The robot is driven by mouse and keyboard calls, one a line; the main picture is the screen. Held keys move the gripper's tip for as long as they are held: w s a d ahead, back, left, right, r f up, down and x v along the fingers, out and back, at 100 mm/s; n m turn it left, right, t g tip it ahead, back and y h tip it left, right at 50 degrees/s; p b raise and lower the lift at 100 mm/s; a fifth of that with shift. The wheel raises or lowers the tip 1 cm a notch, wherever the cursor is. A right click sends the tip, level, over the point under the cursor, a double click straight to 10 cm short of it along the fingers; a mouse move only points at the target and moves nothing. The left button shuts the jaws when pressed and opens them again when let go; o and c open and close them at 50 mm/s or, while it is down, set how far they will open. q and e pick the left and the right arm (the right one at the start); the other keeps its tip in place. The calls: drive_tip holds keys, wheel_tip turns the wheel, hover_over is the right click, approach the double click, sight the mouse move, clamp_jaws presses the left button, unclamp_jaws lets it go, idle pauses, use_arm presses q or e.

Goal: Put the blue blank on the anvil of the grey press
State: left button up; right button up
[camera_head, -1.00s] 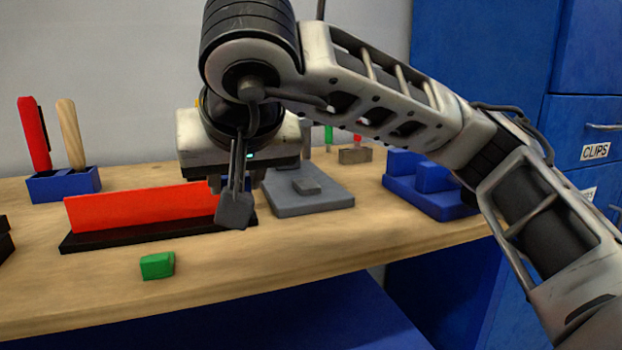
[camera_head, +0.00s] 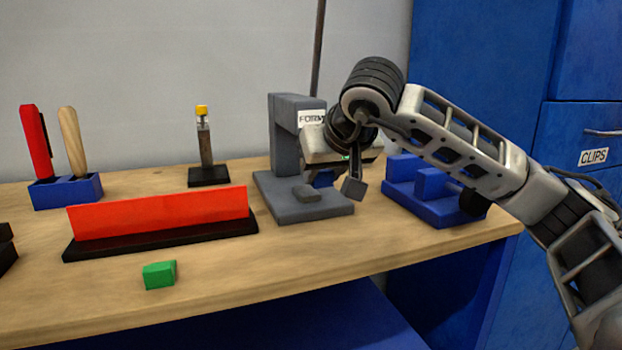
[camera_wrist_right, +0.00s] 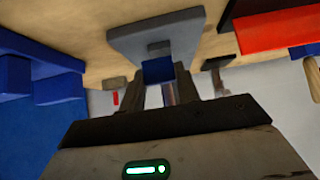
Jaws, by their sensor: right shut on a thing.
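The grey press (camera_head: 285,135), with a "FORM" label, stands on the bench. Its anvil, a small grey block (camera_head: 306,193), sits on the press base and also shows in the wrist view (camera_wrist_right: 159,47). My right gripper (camera_head: 333,184) is shut on the blue blank (camera_head: 323,179), just right of the anvil in the head view. In the wrist view the blue blank (camera_wrist_right: 157,71) sits between the fingertips, over the press base and close to the anvil. I cannot tell its exact height. One finger is partly hidden in the head view. My left gripper is not in view.
A blue block fixture (camera_head: 430,195) stands right of the press. A red panel on a black base (camera_head: 160,212), a green block (camera_head: 160,274), a yellow-topped post (camera_head: 204,140) and a blue tool holder (camera_head: 66,190) are to the left. The front bench strip is mostly clear.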

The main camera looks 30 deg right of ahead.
hover_over(311, 195)
drive_tip(key=shift+s, duration=0.2)
wheel_tip(311, 195, down, 3)
drive_tip(key=shift+w+f+b, duration=0.15)
drive_tip(key=shift+b, duration=0.35)
drive_tip(key=shift+f, duration=0.3)
drive_tip(key=o, duration=1)
